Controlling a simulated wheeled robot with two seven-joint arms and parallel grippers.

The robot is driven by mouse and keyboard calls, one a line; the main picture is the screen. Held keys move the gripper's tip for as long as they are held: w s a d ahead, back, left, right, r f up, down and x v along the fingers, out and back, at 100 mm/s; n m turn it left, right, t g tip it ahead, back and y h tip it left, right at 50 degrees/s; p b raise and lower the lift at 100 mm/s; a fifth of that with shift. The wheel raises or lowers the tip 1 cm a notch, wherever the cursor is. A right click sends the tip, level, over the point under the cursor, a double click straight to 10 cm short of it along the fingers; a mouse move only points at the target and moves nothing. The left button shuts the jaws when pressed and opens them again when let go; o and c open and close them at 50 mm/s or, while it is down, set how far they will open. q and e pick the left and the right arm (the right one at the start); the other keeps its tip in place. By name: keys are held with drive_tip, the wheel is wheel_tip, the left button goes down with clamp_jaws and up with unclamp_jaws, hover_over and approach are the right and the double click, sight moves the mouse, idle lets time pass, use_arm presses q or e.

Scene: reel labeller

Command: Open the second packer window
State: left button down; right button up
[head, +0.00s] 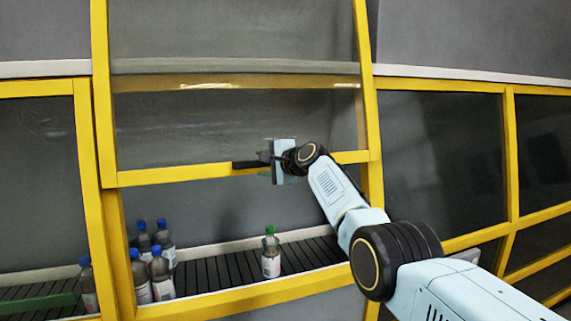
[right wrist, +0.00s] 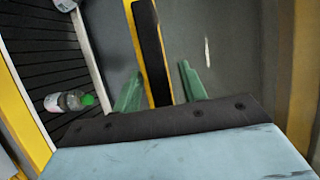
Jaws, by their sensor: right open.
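The packer window (head: 230,125) is a yellow-framed pane. It stands partly raised, with an open gap below its bottom rail (head: 150,175). A black handle (head: 245,164) is on that rail, and it also shows in the right wrist view (right wrist: 150,50). My right gripper (head: 267,158) is at the rail, by the handle. In the right wrist view its two green fingers (right wrist: 160,85) are apart, one on each side of the yellow rail and black handle. Whether they touch the rail I cannot tell. My left gripper is not in view.
Behind the gap, a dark ribbed conveyor (head: 215,268) carries a green-capped bottle (head: 270,256) and several blue-capped bottles (head: 160,275) at the left. Yellow posts and a lower yellow rail (head: 240,297) frame the gap. Closed panes (head: 440,160) stand at the right.

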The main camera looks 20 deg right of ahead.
drive_tip(key=shift+b+v, duration=0.55)
drive_tip(key=shift+v, duration=0.8)
drive_tip(key=b+v, duration=0.3)
drive_tip(key=v, duration=0.7)
drive_tip(key=shift+s, duration=0.15)
